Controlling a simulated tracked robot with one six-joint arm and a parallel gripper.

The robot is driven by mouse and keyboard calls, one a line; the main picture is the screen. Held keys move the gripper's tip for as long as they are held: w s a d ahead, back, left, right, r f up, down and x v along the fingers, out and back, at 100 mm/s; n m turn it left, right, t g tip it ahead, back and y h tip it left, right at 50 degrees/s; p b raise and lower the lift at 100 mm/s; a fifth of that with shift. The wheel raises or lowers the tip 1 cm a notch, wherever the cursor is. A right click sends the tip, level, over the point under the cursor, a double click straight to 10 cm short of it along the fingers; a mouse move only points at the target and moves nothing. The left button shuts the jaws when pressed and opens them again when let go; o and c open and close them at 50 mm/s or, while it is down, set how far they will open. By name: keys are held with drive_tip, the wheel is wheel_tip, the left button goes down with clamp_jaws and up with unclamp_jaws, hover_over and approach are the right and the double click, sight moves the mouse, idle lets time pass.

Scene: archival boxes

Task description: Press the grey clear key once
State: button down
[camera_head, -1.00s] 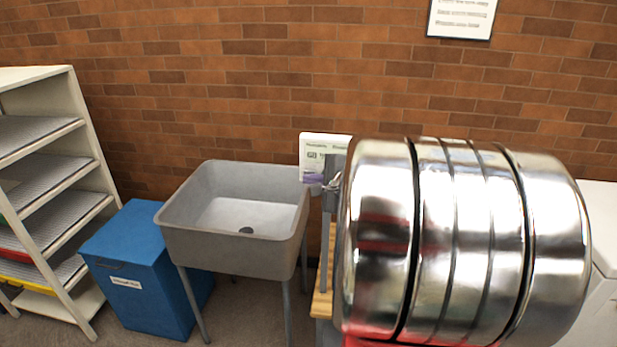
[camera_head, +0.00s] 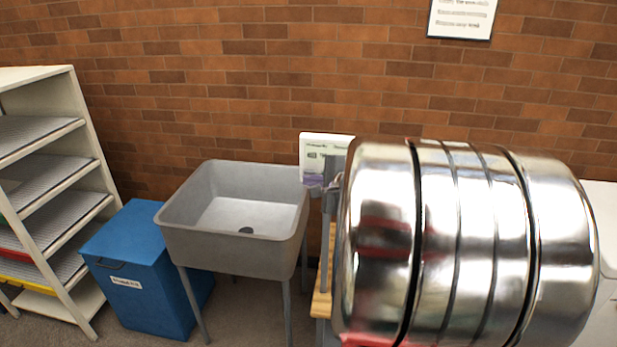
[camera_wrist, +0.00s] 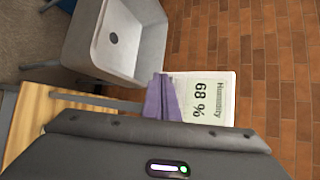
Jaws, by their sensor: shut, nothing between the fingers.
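A white display panel (camera_head: 318,146) stands at the wall, right of the sink. In the wrist view the panel (camera_wrist: 222,98) reads "Humidity 68 %", turned sideways. My gripper (camera_wrist: 160,79), with purple fingers, is shut and empty at the panel's lower edge; it also shows in the head view (camera_head: 313,187) in front of the panel's lower part. I cannot tell whether it touches the panel. No grey clear key can be made out; the dark gripper housing and fingers hide part of the panel.
A grey sink (camera_head: 235,240) stands left of the panel, with a blue bin (camera_head: 145,270) and white shelving (camera_head: 80,150) further left. A wooden surface (camera_wrist: 50,105) lies under my arm. A framed notice (camera_head: 462,17) hangs on the brick wall.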

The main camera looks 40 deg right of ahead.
drive_tip(key=shift+s+a, duration=0.25)
drive_tip(key=shift+a, duration=0.1)
drive_tip(key=s+a, duration=0.1)
drive_tip(key=a, duration=0.1)
drive_tip(key=s+a, duration=0.2)
idle(0.8)
idle(0.6)
